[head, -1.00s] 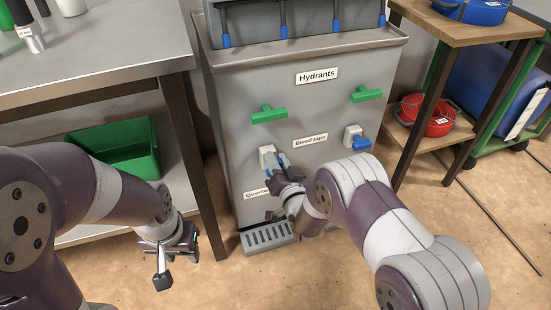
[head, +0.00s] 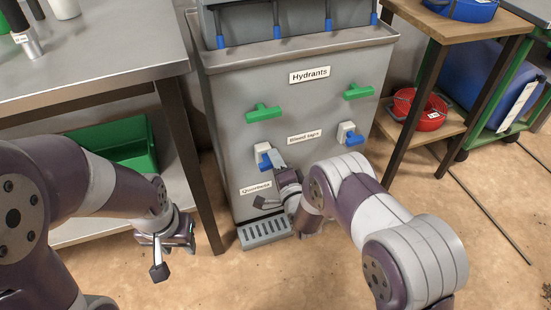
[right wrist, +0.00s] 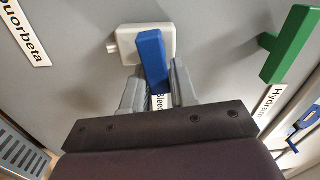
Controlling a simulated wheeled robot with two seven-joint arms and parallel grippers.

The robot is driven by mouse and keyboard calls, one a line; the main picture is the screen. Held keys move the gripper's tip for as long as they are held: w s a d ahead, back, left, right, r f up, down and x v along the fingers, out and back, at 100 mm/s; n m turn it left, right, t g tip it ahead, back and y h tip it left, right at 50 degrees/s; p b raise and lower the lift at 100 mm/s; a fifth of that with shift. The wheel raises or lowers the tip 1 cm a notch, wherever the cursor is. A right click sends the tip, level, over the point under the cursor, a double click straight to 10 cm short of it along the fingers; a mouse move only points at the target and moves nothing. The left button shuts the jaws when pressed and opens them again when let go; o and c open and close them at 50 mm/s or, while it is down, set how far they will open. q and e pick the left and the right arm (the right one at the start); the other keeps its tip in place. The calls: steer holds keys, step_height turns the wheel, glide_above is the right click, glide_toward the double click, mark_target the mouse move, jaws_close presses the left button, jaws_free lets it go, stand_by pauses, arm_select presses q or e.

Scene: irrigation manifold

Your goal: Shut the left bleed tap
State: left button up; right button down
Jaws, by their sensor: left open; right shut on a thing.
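The left bleed tap (head: 262,150) is a white body with a blue handle on the grey manifold front, under the "Bleed taps" label. My right gripper (head: 275,164) is at this tap, shut on its blue handle (right wrist: 152,62). In the right wrist view the handle stands out from the white body (right wrist: 148,40) and lies between the two grey fingers. The fingers hide part of the handle in the head view. My left gripper (head: 174,250) is open and empty, hanging low in front of the left bench, away from the manifold.
The right bleed tap (head: 350,135) has a blue handle pointing right. Two green hydrant handles (head: 263,113) sit above the taps. A "Quorbeta" label (head: 255,187) and a floor grate (head: 265,232) lie below. A bench (head: 90,88) stands left, a wooden shelf (head: 455,30) right.

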steer(key=shift+f+m, duration=0.25)
steer(key=shift+m, duration=0.85)
steer(key=shift+f, duration=0.1)
steer(key=c, duration=1)
jaws_free()
steer(key=shift+s+d+p, duration=0.15)
steer(key=shift+s+p, duration=0.2)
steer(key=shift+p, duration=0.15)
steer(key=p+v, duration=0.5)
steer(key=v, duration=0.7)
